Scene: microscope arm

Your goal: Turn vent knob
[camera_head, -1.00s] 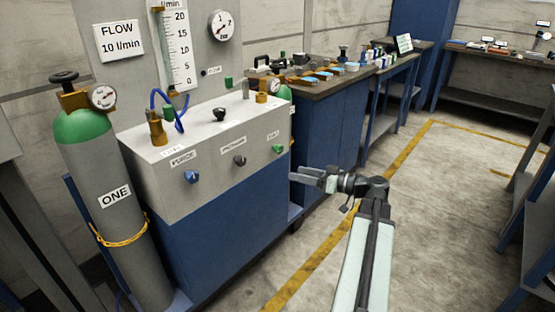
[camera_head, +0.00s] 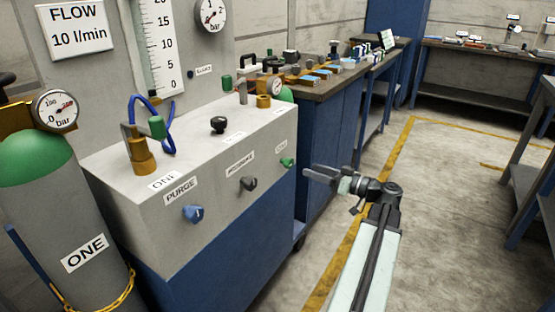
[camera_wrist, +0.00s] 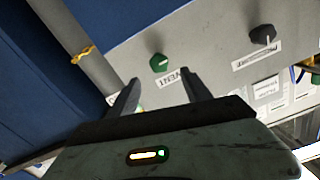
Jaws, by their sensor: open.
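The vent knob is a small green knob (camera_head: 287,162) on the right of the front of the grey control box (camera_head: 225,198). In the wrist view the green knob (camera_wrist: 159,63) sits above a label reading VENT (camera_wrist: 172,79), with a pale mark on its face. My gripper (camera_head: 308,173) is to the right of the knob in the head view, open and empty. In the wrist view its two fingers (camera_wrist: 160,88) are spread and point toward the knob, with the tips apart from it. The label by the knob is hard to read in the head view.
A dark pressure knob (camera_head: 248,184) and a blue purge knob (camera_head: 193,213) are left of the vent knob. A gas cylinder marked ONE (camera_head: 75,220) stands at the left. A blue bench (camera_head: 328,140) is behind. Open floor (camera_head: 440,220) lies to the right.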

